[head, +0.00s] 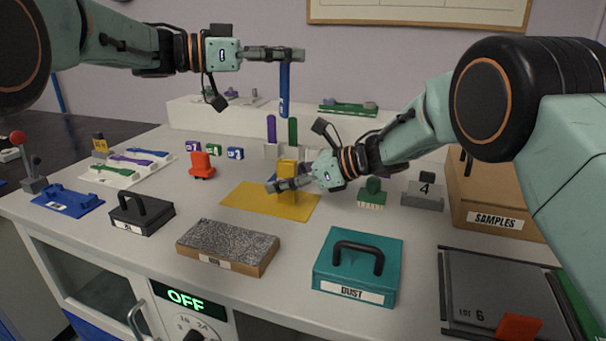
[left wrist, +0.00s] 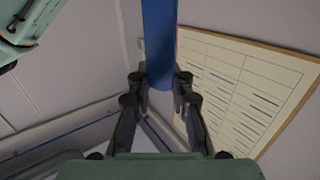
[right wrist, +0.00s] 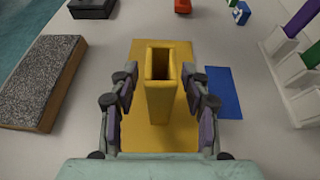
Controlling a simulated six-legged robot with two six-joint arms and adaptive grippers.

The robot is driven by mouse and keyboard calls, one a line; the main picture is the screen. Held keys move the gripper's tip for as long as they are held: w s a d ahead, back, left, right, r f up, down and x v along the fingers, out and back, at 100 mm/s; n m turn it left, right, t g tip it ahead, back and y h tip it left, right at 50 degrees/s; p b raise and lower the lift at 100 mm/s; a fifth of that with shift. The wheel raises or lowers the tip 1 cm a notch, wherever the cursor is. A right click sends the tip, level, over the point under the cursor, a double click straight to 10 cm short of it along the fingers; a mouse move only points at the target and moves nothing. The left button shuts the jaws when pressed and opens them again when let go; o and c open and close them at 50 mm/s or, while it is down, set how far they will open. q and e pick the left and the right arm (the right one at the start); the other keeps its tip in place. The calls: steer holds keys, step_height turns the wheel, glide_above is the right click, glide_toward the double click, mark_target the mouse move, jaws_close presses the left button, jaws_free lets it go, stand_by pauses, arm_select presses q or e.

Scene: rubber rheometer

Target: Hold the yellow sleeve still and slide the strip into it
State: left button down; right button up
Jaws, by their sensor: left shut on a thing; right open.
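The blue strip (head: 285,92) hangs upright from my left gripper (head: 284,54), high above the table and apart from the sleeve. My left gripper is shut on its upper end; the strip also shows between the fingers in the left wrist view (left wrist: 160,40). The yellow sleeve (head: 287,168) stands upright on a flat yellow base (head: 245,198). In the right wrist view its rectangular top opening is visible and the sleeve (right wrist: 159,100) stands between the fingers of my right gripper (right wrist: 158,80). These fingers are open, with a gap on each side of it.
A rack with purple and green strips (head: 292,132) stands behind the sleeve. A granite-like block (head: 228,246), a teal DUST box (head: 358,266) and a black handled block (head: 141,213) are in front. A red object (head: 202,165) stands left. A numbered weight (head: 423,194) stands right.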

steer(key=shift+x, duration=1.5)
jaws_close()
